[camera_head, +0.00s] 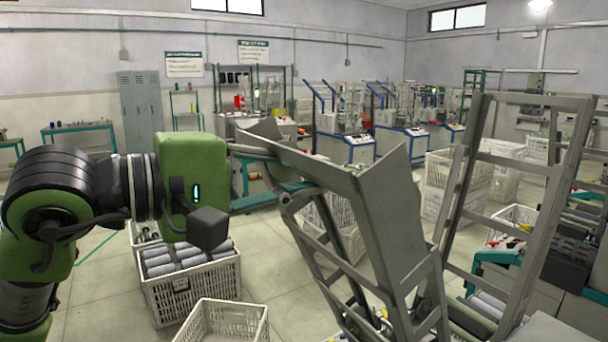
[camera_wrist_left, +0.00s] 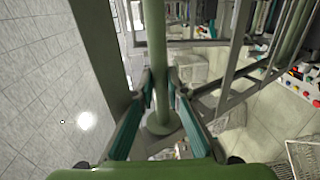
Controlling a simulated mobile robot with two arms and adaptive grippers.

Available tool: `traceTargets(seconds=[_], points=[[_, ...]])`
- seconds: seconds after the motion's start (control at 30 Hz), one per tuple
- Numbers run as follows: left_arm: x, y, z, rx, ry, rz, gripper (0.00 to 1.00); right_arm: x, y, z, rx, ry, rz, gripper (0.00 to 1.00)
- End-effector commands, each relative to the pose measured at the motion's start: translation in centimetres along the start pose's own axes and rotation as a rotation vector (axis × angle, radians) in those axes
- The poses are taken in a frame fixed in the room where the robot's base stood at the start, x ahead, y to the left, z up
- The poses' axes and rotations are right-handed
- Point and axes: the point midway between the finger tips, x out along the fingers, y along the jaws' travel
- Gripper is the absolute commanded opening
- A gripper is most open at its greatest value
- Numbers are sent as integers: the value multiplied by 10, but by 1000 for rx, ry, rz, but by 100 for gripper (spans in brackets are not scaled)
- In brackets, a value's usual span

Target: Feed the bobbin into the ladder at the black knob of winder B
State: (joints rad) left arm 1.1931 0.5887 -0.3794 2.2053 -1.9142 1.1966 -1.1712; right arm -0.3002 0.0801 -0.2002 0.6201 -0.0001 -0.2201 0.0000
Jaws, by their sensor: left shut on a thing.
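My left gripper (camera_head: 280,180) reaches in from the left at the near side of a grey metal ladder (camera_head: 395,215) with sloping plates and upright rails. In the left wrist view its teal fingers (camera_wrist_left: 160,82) are closed on a green tube with a round end, the bobbin (camera_wrist_left: 157,50). The bobbin runs away from the palm between grey ladder rails (camera_wrist_left: 98,55). The plates hide much of the fingertips and bobbin in the head view. I cannot tell whether the bobbin touches the ladder. I cannot make out the black knob. My right gripper is not in view.
A white crate (camera_head: 188,297) with grey rolls stands below my left arm, beside a nearer crate (camera_head: 222,308). A machine with red controls (camera_head: 505,243) stands at the right. Several winders (camera_head: 345,135) line the back. Floor (camera_head: 105,290) is clear at left.

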Motion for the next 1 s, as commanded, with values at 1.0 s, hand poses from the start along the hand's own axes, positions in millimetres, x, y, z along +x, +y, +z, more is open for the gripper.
traceTargets(seconds=[1.0], points=[[28,-50,0,0,-1,0,0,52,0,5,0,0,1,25]])
